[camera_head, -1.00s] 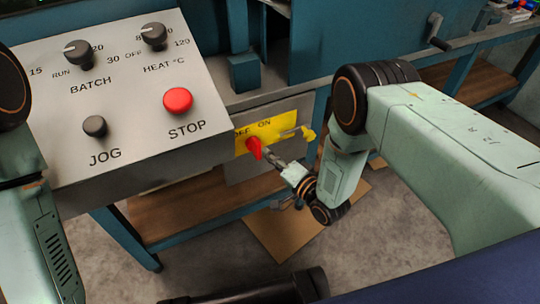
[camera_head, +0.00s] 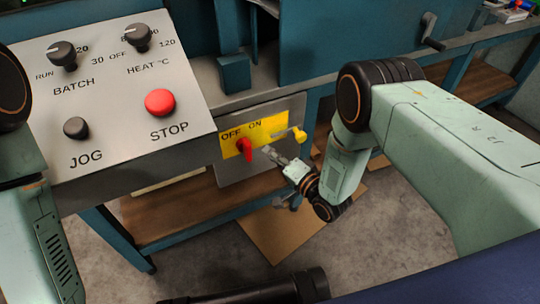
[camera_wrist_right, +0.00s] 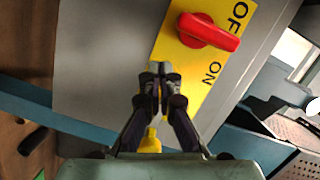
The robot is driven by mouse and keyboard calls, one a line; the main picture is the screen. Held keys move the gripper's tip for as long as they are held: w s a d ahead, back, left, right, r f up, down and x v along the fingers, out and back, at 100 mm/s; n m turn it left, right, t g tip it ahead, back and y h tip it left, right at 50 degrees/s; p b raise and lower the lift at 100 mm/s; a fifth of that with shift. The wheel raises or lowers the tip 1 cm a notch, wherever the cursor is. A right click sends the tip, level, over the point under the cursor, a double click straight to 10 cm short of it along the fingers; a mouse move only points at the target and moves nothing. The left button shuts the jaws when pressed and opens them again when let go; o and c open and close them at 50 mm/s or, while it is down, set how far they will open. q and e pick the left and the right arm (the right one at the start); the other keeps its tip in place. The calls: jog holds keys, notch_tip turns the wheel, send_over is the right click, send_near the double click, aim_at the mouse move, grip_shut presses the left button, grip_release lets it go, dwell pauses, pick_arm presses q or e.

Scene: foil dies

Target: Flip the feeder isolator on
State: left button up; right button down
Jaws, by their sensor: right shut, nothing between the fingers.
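The feeder isolator is a red handle (camera_head: 246,149) on a yellow plate (camera_head: 270,131) marked OFF and ON. In the right wrist view the red handle (camera_wrist_right: 210,33) has its free end between the two words. My right gripper (camera_head: 267,151) is just right of the handle in the head view, its fingers together and empty. In the right wrist view, my right gripper (camera_wrist_right: 158,70) is apart from the handle, near the edge of the yellow plate (camera_wrist_right: 195,75) on the ON side. My left gripper is out of view.
A grey control panel (camera_head: 112,112) with a red STOP button (camera_head: 160,102) and several black knobs stands left of the isolator. A blue frame and wooden shelf (camera_head: 190,213) lie below.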

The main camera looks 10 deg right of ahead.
jog(key=shift+w+d, duration=0.1)
jog(key=shift+d, duration=0.15)
jog(key=p+v, duration=0.3)
jog(key=v, duration=0.7)
jog(key=shift+f, duration=0.35)
jog(key=shift+d+f, duration=0.1)
jog(key=shift+d, duration=0.05)
